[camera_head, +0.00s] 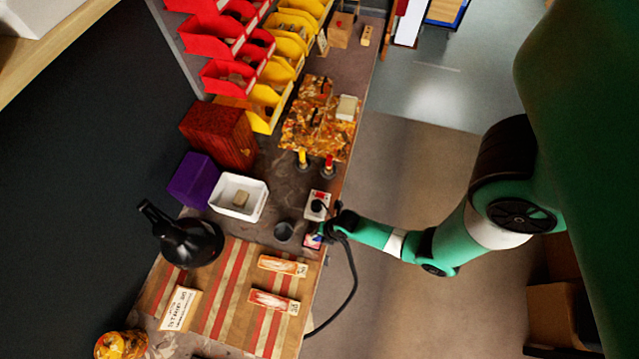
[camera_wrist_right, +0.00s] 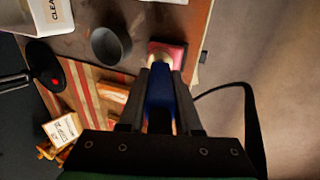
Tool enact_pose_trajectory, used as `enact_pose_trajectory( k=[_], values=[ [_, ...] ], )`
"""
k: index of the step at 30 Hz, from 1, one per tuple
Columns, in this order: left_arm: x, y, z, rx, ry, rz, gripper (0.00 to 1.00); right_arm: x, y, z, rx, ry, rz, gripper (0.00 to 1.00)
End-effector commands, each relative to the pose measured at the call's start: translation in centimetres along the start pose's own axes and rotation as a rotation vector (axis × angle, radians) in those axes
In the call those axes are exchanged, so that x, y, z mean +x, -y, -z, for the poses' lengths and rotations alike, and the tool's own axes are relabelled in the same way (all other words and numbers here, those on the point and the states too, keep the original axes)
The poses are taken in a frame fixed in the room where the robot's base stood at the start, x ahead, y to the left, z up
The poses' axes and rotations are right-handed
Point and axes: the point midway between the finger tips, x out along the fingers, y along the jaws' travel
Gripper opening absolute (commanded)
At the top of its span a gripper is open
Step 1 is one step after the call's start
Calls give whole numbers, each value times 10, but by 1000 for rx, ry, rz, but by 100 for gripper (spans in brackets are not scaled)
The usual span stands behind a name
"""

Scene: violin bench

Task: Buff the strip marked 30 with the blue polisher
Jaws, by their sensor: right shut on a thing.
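My right gripper (camera_head: 328,231) is at the bench's right edge. In the right wrist view the gripper (camera_wrist_right: 160,75) is shut on the blue polisher (camera_wrist_right: 160,100), which hangs between the fingers. Its lower end is at a pink pad (camera_wrist_right: 176,52); I cannot tell whether they touch. The pad also shows beside the gripper in the head view (camera_head: 312,241). Two orange-brown strips, an upper one (camera_head: 280,266) and a lower one (camera_head: 272,301), lie on the striped board. Their end labels are too small to read. My left gripper is not in view.
A grey cup (camera_head: 284,232) stands left of the right gripper. A white tray (camera_head: 258,206), black kettle (camera_head: 190,242) and lettered card (camera_head: 178,308) are further left. A white block with a black knob (camera_head: 317,205) is just behind. The striped board (camera_head: 225,300) has bare room around the strips.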

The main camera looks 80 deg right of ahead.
Motion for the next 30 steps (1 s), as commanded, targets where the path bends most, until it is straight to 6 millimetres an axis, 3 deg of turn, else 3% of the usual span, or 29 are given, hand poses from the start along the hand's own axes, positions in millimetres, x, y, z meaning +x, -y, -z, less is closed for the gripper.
enact_pose_trajectory(
  k=[9,30],
  values=[
    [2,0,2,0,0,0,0,-2,1,0,0,0,4,0],
    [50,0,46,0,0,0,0,-65,-23,0,0,0,1,0]
  ],
)
